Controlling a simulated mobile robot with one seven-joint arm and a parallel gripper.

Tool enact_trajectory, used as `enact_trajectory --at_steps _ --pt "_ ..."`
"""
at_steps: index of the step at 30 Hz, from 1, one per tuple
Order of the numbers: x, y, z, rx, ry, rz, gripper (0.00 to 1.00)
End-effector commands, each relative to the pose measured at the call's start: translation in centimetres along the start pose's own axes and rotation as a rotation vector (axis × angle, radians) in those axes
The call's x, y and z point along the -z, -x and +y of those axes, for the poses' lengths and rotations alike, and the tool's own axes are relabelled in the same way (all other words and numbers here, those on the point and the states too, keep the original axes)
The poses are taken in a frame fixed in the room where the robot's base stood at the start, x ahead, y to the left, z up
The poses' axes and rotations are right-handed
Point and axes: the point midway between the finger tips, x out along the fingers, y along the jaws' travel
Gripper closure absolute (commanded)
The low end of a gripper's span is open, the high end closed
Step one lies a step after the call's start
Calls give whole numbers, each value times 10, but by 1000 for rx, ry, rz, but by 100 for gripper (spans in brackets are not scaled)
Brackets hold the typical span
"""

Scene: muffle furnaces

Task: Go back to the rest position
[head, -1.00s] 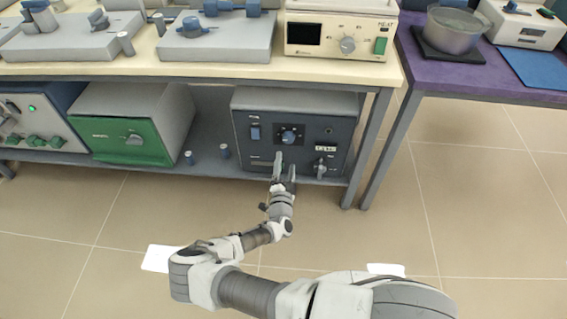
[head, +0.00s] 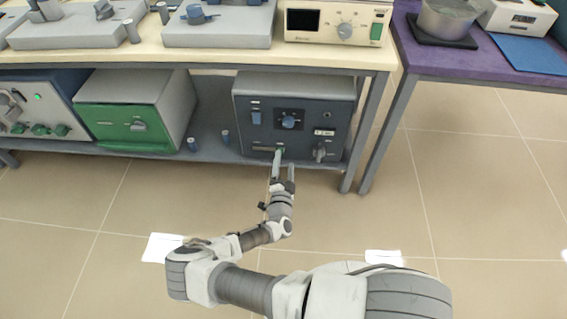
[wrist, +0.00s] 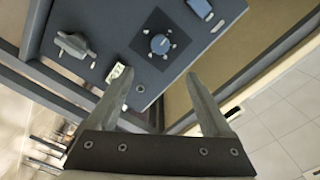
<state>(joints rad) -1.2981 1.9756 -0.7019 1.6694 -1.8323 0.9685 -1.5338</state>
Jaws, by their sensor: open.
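My gripper (head: 283,168) is in front of the lower edge of a dark blue-grey furnace unit (head: 296,103) on the lower shelf. Its two fingers are apart with nothing between them. The wrist view also shows my gripper (wrist: 161,98) open and empty, with the front panel of the dark unit (wrist: 120,45) beyond the fingers. The panel carries a blue dial (head: 289,121), which also shows in the wrist view (wrist: 160,44), a blue switch and a grey knob (head: 319,152). I cannot tell whether a fingertip touches the panel.
A green-fronted unit (head: 125,120) and small blue-grey pegs (head: 192,144) stand on the lower shelf (head: 215,135). A cream instrument (head: 338,25) sits on the bench top above. A purple table (head: 480,70) stands to the right. The tiled floor in front is clear.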

Motion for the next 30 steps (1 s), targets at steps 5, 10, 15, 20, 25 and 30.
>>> enact_trajectory --at_steps 5,10,15,20,25,30 --pt "0 0 0 0 0 0 16" --pt "0 0 0 0 0 0 16" --pt "0 0 0 0 0 0 16" --pt "7 -2 -5 -13 -48 34 16" --pt "41 -8 -24 -66 -275 193 16" --pt "89 -9 -44 -120 -583 419 16"
